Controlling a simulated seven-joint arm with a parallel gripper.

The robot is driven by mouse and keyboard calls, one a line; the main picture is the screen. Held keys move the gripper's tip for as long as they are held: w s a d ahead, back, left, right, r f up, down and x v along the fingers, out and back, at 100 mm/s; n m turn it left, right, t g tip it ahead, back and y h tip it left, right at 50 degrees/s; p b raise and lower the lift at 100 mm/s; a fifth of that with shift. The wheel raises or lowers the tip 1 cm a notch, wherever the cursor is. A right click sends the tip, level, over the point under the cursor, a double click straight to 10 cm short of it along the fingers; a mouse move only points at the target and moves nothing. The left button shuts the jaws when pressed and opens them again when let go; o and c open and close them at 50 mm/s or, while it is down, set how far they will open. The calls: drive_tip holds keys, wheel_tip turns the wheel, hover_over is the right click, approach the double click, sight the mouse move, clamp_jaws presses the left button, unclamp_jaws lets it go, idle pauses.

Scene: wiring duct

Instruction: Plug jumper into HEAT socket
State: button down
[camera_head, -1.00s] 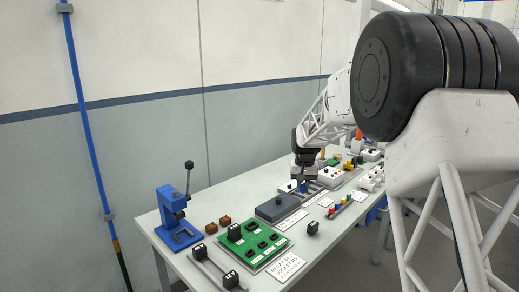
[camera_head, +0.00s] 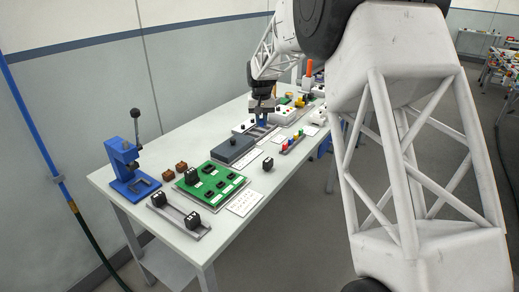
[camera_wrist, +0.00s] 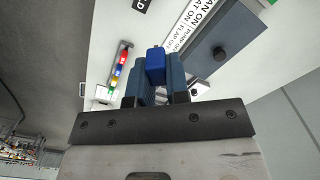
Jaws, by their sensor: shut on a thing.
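My gripper (camera_wrist: 155,92) is shut on a blue block (camera_wrist: 156,66), which looks like the jumper. The block's end shows between the two fingers in the wrist view. In the head view my gripper (camera_head: 262,108) points down over the grey slotted part just beyond the grey box, with the blue block (camera_head: 262,119) under it. I cannot tell whether the block touches anything below. A label card (camera_wrist: 187,27) with partly readable ON and OFF lines lies beside the grey box. I cannot make out the HEAT socket.
The grey box (camera_head: 229,150) with a black knob stands nearer along the bench. A rack of coloured pieces (camera_head: 291,143) is to the right. A green board (camera_head: 211,187), a blue press (camera_head: 128,168) and a rail (camera_head: 180,215) with black blocks fill the near end.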

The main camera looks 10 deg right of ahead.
drive_tip(key=w+d+f+m, duration=0.2)
drive_tip(key=f+m, duration=0.3)
drive_tip(key=m, duration=0.1)
drive_tip(key=w+d+f+m, duration=0.2)
drive_tip(key=d+f+m, duration=0.1)
drive_tip(key=f+m, duration=0.2)
drive_tip(key=shift+w+m, duration=0.25)
drive_tip(key=shift+m, duration=0.45)
drive_tip(key=shift+f, duration=0.15)
drive_tip(key=shift+f, duration=2.35)
drive_tip(key=shift+f, duration=2.3)
drive_tip(key=shift+f, duration=0.15)
drive_tip(key=c, duration=1.1)
unclamp_jaws()
